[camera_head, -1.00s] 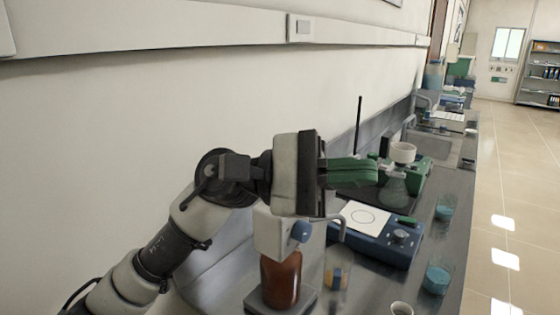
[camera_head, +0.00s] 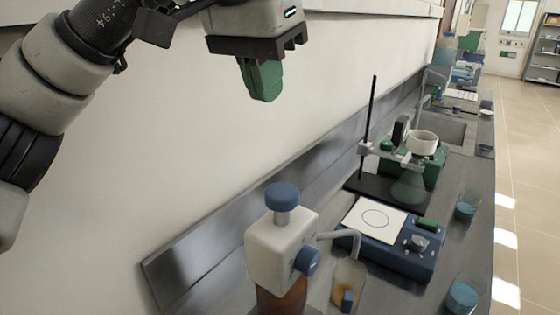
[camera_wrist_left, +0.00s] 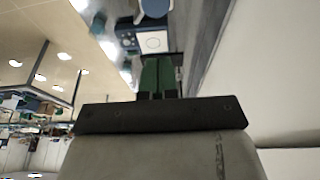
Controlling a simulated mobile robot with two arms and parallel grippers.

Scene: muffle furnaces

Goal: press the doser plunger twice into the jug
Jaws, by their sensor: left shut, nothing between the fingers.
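The doser has a white block head (camera_head: 276,246) on a brown bottle (camera_head: 282,301), with a blue round plunger cap (camera_head: 283,196) raised on top and a blue knob on its side. Its spout (camera_head: 345,236) bends to the right over the clear jug (camera_head: 347,287), which has something orange and blue low in it. My left gripper (camera_head: 264,95) points down above the doser, apart from the plunger, with its green fingers together and empty. Its fingers also show in the left wrist view (camera_wrist_left: 159,75). My right gripper is not in view.
A blue stirrer (camera_head: 392,246) with a white top stands right of the doser. Behind it are a black stand rod (camera_head: 371,115) and a flask with a white funnel (camera_head: 422,143). Beakers of blue stuff (camera_head: 465,296) line the right bench edge. The wall is close at left.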

